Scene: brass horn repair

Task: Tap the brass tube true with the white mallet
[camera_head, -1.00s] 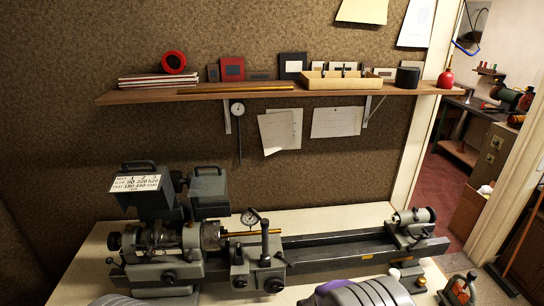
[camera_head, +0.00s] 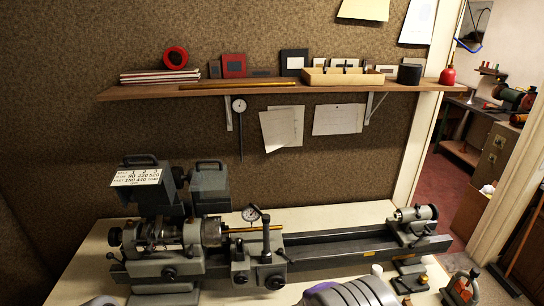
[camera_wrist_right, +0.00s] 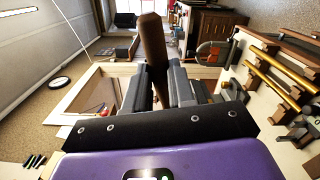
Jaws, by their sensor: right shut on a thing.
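The brass tube (camera_head: 240,230) lies level in the lathe (camera_head: 180,250), its left end at the chuck. A dial gauge (camera_head: 251,213) stands just above it. In the right wrist view my right gripper (camera_wrist_right: 158,88) is shut on a brown wooden handle (camera_wrist_right: 152,40), which sticks out beyond the fingers. No white mallet head shows clearly on it there. In the head view my right arm shows at the bottom, in front of the lathe bed, with a small white thing (camera_head: 377,269) at its upper edge; I cannot tell what that is. My left gripper is out of view.
The tailstock (camera_head: 415,222) stands at the right end of the lathe bed. A shelf (camera_head: 290,85) with boxes and a brass rod hangs above. A small red-topped tool (camera_head: 461,287) stands at the front right. The wrist view shows brass-coloured rods (camera_wrist_right: 280,80) at right.

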